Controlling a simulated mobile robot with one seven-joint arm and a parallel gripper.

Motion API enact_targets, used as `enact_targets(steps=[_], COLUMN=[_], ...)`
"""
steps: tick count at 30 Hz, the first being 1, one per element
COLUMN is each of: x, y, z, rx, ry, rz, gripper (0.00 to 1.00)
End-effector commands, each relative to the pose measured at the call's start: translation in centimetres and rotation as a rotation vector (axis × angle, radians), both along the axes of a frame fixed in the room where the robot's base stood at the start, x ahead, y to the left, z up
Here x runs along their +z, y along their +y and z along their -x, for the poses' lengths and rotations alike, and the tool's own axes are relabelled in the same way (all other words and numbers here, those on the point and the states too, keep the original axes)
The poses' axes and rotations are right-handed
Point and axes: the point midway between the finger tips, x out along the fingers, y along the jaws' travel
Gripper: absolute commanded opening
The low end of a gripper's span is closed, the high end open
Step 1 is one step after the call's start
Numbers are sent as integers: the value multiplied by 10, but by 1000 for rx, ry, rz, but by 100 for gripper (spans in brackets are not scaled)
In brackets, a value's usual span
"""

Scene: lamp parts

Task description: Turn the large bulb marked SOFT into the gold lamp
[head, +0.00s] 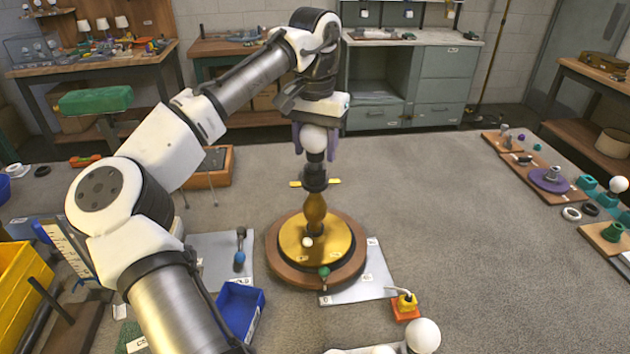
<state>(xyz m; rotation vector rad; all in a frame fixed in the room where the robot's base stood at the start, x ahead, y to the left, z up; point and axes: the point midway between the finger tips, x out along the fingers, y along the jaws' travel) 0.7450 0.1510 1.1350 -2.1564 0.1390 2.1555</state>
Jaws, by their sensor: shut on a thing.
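The gold lamp (299,240) stands upright on a round wooden base at the middle of the head view, with a gold stem and a dark socket (315,180) on top. My gripper (315,140) points down right above it, its purple fingers shut on a large white bulb (314,139). The bulb is upright and in line with the socket. Its lower end meets the dark parts at the top of the lamp; I cannot tell how deep it sits. No SOFT mark is readable on it.
Another large white bulb (423,336) is at the front edge. A blue bin (240,310) stands front left of the lamp and a yellow bin (22,290) at the far left. The grey surface right of the lamp is mostly clear.

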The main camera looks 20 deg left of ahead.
Motion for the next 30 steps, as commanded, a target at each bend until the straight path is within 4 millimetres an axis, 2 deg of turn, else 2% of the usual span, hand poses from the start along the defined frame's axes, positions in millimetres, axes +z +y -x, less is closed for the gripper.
enact_targets(steps=[30], x=[-8], y=[-1], z=[0], rx=[-2], ry=[-1], rz=[0], gripper=[33])
